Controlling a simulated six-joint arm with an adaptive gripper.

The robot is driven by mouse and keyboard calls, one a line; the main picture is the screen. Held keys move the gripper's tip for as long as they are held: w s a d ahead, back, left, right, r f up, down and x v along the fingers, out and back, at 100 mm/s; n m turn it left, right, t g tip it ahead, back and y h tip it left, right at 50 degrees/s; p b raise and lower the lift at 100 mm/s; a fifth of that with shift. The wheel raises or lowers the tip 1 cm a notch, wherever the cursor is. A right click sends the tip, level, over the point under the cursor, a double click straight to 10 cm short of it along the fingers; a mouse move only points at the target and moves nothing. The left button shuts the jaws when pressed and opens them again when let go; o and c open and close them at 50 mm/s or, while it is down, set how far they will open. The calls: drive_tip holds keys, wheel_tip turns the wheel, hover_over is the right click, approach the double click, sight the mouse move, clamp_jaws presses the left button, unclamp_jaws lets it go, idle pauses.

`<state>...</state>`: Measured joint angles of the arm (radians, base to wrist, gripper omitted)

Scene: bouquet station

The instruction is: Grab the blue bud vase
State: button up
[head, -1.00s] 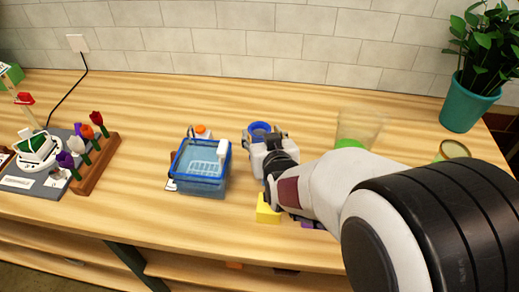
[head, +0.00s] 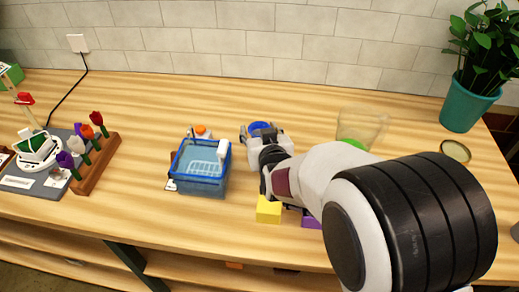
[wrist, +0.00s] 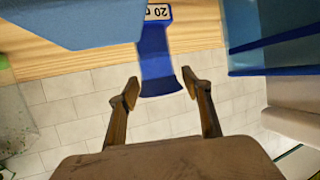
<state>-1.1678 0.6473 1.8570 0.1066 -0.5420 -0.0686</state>
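The blue bud vase (head: 259,127) stands on the wooden counter, right of the blue basket; its round blue rim shows in the head view and my gripper hides its lower part. In the wrist view the vase (wrist: 156,55) is a dark blue body with a flared end and a white label reading "20". My gripper (wrist: 161,88) is open, with one finger on each side of the vase's flared end. Gaps show between the fingers and the vase. In the head view my gripper (head: 263,137) is at the vase, on its near side.
The blue basket (head: 202,180) stands close on the left, with an orange-topped item (head: 200,131) behind it. A yellow block (head: 268,210) and a purple block (head: 311,220) lie in front. A clear container (head: 362,125) stands to the right. Flowers stand in a wooden rack (head: 98,165) far left.

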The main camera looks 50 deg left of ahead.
clamp_jaws()
drive_tip(key=shift+r, duration=0.1)
drive_tip(key=shift+r, duration=0.15)
wheel_tip(320, 180, up, 10)
idle(0.6)
idle(0.4)
